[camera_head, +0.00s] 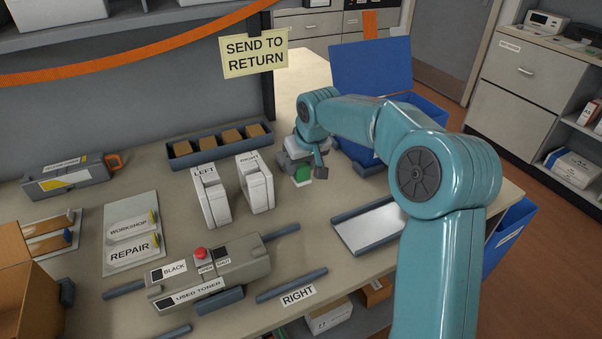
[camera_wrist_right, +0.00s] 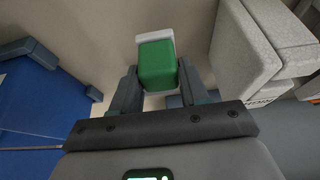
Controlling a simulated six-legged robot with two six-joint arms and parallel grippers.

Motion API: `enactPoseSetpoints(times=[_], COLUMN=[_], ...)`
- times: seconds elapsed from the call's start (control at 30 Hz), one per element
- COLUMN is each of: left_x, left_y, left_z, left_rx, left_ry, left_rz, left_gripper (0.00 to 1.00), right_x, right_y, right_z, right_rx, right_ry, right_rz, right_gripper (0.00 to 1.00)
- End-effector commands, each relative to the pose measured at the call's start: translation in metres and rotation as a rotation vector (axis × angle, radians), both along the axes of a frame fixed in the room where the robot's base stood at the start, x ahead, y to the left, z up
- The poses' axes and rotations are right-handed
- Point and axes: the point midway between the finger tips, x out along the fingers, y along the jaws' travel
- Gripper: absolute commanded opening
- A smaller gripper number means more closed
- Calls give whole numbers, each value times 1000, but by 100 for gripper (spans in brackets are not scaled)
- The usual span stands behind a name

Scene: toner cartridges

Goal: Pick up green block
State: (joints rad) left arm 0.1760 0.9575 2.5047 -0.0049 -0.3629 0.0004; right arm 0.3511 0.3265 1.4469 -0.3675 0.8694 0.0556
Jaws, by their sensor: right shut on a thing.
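The green block (camera_head: 302,173) is near the back middle of the table, right of two upright white cartridges. In the right wrist view the green block (camera_wrist_right: 157,64) sits between my finger pads, with a white part at its far end. My right gripper (camera_head: 306,171) reaches down over it and is shut on it; the wrist partly hides the block in the head view. Whether the block touches the table is hard to tell. My left gripper is not in view.
The white cartridges LEFT (camera_head: 211,197) and RIGHT (camera_head: 255,185) stand close to the left of my right gripper. A dark tray with brown blocks (camera_head: 220,153) lies behind them. A blue open bin (camera_head: 371,72) stands to the right, and a dark-railed tray (camera_head: 368,228) in front.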

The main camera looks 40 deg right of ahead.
Motion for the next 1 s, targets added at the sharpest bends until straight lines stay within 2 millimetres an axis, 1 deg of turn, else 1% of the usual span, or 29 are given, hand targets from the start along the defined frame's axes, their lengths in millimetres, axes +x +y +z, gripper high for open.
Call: enactPoseSetpoints(times=[0.03, 0.07, 0.2, 0.3, 0.4, 0.5, 0.6, 0.7, 0.97, 1.0], left_x=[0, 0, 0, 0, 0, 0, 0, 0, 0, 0], left_y=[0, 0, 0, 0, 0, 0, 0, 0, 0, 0], left_z=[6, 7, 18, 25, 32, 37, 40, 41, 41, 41], left_rx=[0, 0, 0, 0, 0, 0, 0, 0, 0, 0], left_ry=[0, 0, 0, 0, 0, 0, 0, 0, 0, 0], left_rz=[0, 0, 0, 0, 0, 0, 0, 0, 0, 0], left_gripper=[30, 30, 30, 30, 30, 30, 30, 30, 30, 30], right_x=[1, 1, 1, 1, 1, 1, 0, 0, 0, 0], right_y=[0, 0, 0, 0, 0, 0, 0, 0, 0, 0], right_z=[19, 28, 75, 104, 128, 145, 156, 160, 161, 161], right_rx=[-2, -2, -2, -2, 0, 0, 0, 0, 0, 0], right_ry=[-7, -8, -8, -6, -4, -4, -2, -2, -1, -1], right_rz=[0, 0, 0, 0, 0, 0, 0, 0, 0, 0], right_gripper=[12, 12, 12, 12, 12, 12, 12, 12, 12, 38])
